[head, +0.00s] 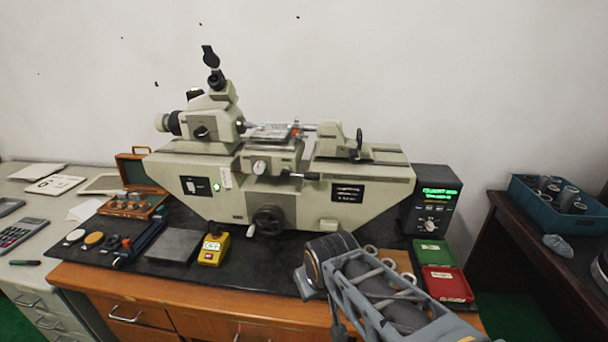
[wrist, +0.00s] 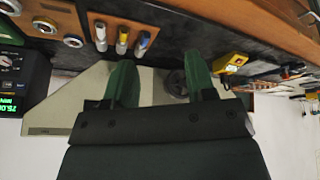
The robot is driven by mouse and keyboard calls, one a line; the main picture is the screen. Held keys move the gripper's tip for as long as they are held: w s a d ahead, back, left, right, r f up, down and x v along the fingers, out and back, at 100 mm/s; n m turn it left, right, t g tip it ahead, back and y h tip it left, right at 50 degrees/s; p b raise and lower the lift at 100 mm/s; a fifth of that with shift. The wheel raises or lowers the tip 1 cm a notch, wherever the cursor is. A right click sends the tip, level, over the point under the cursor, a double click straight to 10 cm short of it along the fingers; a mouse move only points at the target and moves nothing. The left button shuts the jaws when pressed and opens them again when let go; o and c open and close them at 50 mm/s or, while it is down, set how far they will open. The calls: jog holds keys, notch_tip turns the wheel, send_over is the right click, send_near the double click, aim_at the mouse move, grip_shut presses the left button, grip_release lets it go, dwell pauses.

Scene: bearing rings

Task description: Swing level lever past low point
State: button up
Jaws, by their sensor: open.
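The beige measuring machine (head: 345,195) stands on the black mat. A short lever with a black handle (head: 305,176) sticks out level to the right below its middle table. I take it to be the level lever; I cannot make it out in the wrist view. A black handwheel (head: 268,220) sits lower on the machine's front. In the wrist view my gripper (wrist: 158,62) has two green fingers spread apart with nothing between them. The handwheel (wrist: 174,82) shows beyond the gap, near the right finger. In the head view my arm is in front of the machine, and my fingers cannot be made out.
A yellow switch box (head: 214,249) and a grey block (head: 174,246) lie on the mat left of my arm. Rings on a wooden board (head: 395,262), a green box (head: 433,252) and a red box (head: 446,283) lie to the right. A display unit (head: 431,200) stands beside the machine.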

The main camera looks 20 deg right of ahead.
jog(key=w+d+r+n+t+h+p, duration=0.1)
jog(key=w+d+r+n+t+h, duration=0.35)
jog(key=w+d, duration=0.55)
jog(key=n+t+y+p, duration=0.2)
jog(key=n+t+y, duration=0.65)
jog(key=n, duration=0.65)
send_near(314, 178)
jog(key=w, duration=0.3)
jog(key=w+a+g+y+p, duration=0.1)
jog(key=w, duration=0.3)
jog(key=w+a+g+p, duration=0.1)
jog(key=w, duration=0.3)
jog(key=shift+w, duration=0.15)
grip_shut()
